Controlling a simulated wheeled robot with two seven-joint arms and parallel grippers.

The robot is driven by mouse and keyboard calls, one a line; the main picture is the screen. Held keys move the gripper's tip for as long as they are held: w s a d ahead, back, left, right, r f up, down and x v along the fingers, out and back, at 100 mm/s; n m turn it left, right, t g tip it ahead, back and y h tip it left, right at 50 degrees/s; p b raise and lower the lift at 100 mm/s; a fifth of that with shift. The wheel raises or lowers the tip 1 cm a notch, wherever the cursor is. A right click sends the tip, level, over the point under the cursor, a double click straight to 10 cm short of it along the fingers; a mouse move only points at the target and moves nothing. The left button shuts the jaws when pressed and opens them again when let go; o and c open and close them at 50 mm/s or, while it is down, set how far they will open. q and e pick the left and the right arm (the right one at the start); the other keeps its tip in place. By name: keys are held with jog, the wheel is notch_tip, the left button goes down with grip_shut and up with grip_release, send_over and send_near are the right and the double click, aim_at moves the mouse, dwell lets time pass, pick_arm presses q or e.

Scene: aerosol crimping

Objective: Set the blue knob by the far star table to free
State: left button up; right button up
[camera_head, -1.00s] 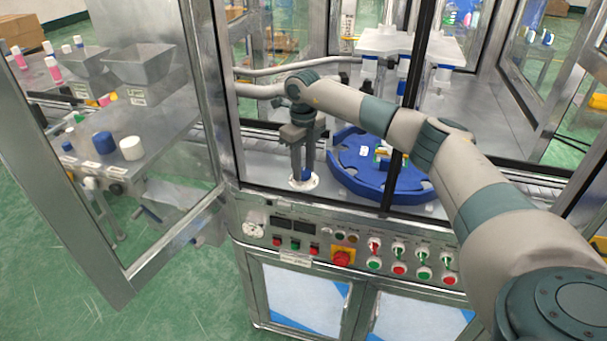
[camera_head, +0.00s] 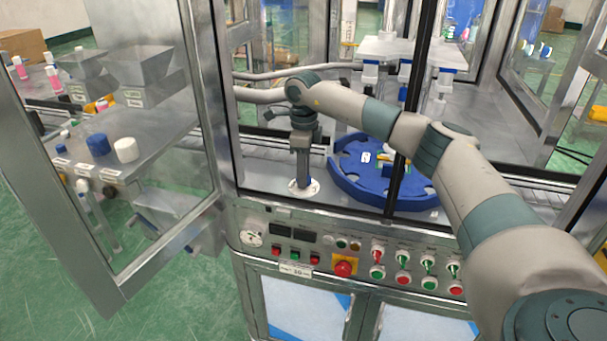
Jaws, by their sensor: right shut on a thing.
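The blue knob (camera_head: 309,181) sits on a round white dial plate (camera_head: 303,190) on the machine deck, to the left of the blue star table (camera_head: 350,187). Only a small blue edge of the knob shows beside my fingers. My right gripper (camera_head: 303,179) points straight down and is shut on the knob, its fingers seen nearly edge-on. The markings on the dial are too small to read, and the knob's pointing direction is hidden. My left gripper is not in view.
A dark upright frame post (camera_head: 408,120) stands in front of the star table. A control panel with buttons and a red stop button (camera_head: 343,268) runs along the front. An open glass door (camera_head: 150,235) is at the left.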

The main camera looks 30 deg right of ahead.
jog(key=shift+r, duration=0.1)
jog(key=o, duration=1)
jog(key=shift+o, duration=0.2)
jog(key=shift+r, duration=0.35)
notch_tip(320, 180, up, 7)
jog(key=shift+f+b, duration=0.15)
jog(key=shift+b, duration=0.9)
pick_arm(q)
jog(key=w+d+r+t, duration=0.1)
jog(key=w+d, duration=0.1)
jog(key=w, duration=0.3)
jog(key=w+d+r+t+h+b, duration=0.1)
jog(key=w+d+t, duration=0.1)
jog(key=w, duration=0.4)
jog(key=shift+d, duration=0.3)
pick_arm(e)
notch_tip(320, 180, up, 10)
